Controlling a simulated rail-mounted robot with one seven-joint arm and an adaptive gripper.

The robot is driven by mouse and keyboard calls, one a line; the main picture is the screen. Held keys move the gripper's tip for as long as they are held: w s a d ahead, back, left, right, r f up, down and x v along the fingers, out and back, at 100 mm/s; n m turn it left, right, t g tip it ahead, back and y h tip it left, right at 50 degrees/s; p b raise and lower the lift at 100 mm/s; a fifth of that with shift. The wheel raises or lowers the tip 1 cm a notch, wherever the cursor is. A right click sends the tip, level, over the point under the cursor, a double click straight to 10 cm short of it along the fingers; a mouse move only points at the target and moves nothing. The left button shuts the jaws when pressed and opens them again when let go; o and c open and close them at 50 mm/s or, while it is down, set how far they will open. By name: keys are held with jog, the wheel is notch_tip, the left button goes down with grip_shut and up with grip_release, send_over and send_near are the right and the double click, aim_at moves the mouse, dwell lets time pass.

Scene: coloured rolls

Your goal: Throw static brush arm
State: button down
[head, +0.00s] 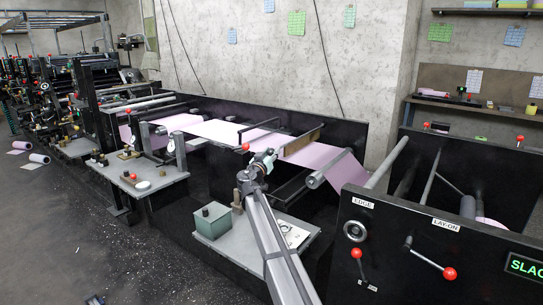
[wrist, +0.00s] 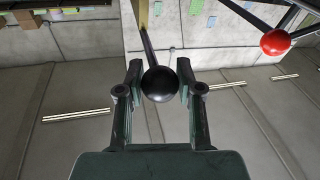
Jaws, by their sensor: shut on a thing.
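A black ball knob (wrist: 160,84) on a thin dark rod sits between the two fingers of my gripper (wrist: 158,88) in the wrist view. My gripper is shut on this knob. In the head view my gripper (head: 264,160) is at the near side of the machine, beside the pink web (head: 215,130), and hides the knob. I cannot make out how the rod joins the bar. In the wrist view a tan bar (wrist: 143,13) shows behind the rod.
A red ball on a dark lever (wrist: 275,42) is close to the right of my gripper; a red ball (head: 245,147) also shows in the head view. A roller (head: 315,180) and a side table with a green box (head: 212,221) are near my arm.

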jog(key=shift+s+d+f, duration=0.1)
jog(key=shift+s+f, duration=0.05)
jog(key=shift+f, duration=0.3)
jog(key=c, duration=0.7)
grip_release()
jog(key=shift+f, duration=0.15)
jog(key=shift+c, duration=0.2)
jog(key=shift+r, duration=0.2)
jog(key=shift+s+a, duration=0.3)
jog(key=shift+s, duration=0.05)
jog(key=v, duration=1.1)
